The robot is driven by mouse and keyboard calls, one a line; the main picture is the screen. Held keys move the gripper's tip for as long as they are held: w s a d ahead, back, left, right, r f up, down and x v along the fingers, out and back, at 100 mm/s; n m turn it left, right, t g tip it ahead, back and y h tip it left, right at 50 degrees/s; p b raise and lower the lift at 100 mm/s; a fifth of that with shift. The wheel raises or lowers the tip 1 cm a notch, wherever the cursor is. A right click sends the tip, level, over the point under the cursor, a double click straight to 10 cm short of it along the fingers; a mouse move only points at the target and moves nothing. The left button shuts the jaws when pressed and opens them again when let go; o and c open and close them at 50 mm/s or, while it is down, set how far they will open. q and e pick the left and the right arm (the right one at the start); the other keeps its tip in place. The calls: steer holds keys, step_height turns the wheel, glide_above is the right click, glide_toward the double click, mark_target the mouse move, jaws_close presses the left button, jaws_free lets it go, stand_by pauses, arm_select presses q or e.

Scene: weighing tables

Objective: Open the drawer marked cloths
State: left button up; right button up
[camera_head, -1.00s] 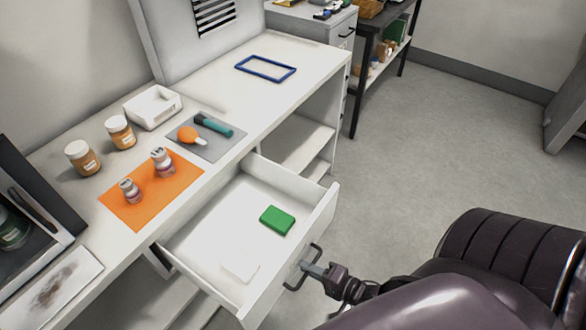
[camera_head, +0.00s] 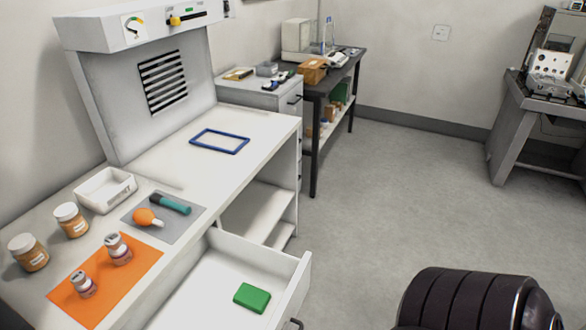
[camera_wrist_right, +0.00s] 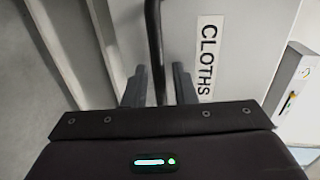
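The white drawer (camera_head: 298,288) stands pulled out from under the white bench, at the bottom of the head view. A green block (camera_head: 252,297) lies in it. The right wrist view shows the drawer front (camera_wrist_right: 235,25) with its CLOTHS label (camera_wrist_right: 208,58) and dark bar handle (camera_wrist_right: 154,45). My right gripper (camera_wrist_right: 160,84) has its fingers either side of the handle, with a visible gap, so it looks open around the bar. Only the handle's top edge shows in the head view (camera_head: 293,324). My left gripper is out of view.
On the bench are an orange mat (camera_head: 105,278) with two small jars, two brown jars, a white tray (camera_head: 105,190), a grey mat with tools, and a blue frame (camera_head: 220,141). Open floor (camera_head: 390,190) lies to the right.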

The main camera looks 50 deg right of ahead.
steer(key=v, duration=0.7)
steer(key=shift+s+b, duration=0.35)
steer(key=shift+d, duration=0.1)
